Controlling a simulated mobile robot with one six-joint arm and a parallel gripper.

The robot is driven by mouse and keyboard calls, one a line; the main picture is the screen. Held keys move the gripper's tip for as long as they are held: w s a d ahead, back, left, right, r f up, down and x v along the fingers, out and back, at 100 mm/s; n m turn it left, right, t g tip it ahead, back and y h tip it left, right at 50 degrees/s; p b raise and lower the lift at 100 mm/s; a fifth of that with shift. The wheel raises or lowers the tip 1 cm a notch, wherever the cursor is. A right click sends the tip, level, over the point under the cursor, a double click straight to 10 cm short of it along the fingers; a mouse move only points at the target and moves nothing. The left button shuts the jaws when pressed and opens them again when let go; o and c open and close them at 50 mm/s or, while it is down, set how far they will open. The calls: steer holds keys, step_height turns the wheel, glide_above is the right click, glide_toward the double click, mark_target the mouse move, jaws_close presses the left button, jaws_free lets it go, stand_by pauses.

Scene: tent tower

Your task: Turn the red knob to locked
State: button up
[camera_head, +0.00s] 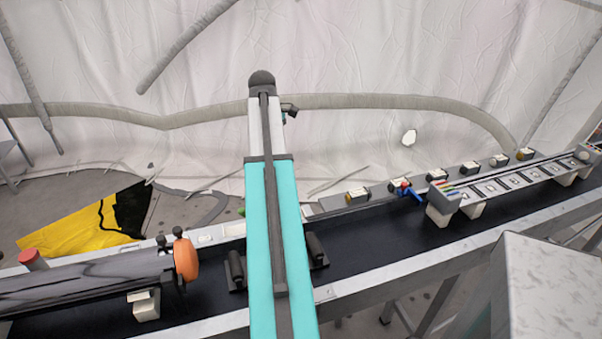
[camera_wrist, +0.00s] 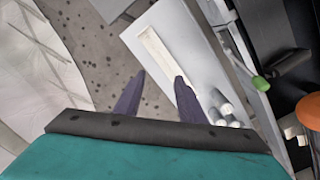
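A red round cap (camera_head: 32,257) sits at the far left of the head view, behind a long grey cylinder. A small blue fitting with a red part (camera_head: 404,187) stands on the bench right of my arm. I cannot tell for sure which of these is the red knob, or its lock state. In the wrist view the two dark fingers of my gripper (camera_wrist: 158,97) stand apart with nothing between them. They are over the floor, beside a light grey panel. No red knob is clear in the wrist view. My arm hides the middle of the bench.
A long bench with a black top (camera_head: 375,237) crosses the view. The grey cylinder (camera_head: 90,283) with an orange end disc (camera_head: 186,260) lies at left. A grey rack (camera_head: 510,188) stands at right. A green-tipped lever (camera_wrist: 260,83) shows in the wrist view.

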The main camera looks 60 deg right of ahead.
steer(key=w+a+r+n+t+y+b, duration=0.1)
steer(key=w+a+r+t+b, duration=0.1)
steer(key=w+a+r+t, duration=0.3)
steer(key=w+a+r, duration=0.3)
steer(key=a, duration=0.1)
steer(key=shift+a, duration=0.15)
steer(key=shift+s+f, duration=0.1)
steer(key=shift+s, duration=0.1)
steer(key=shift+c, duration=0.6)
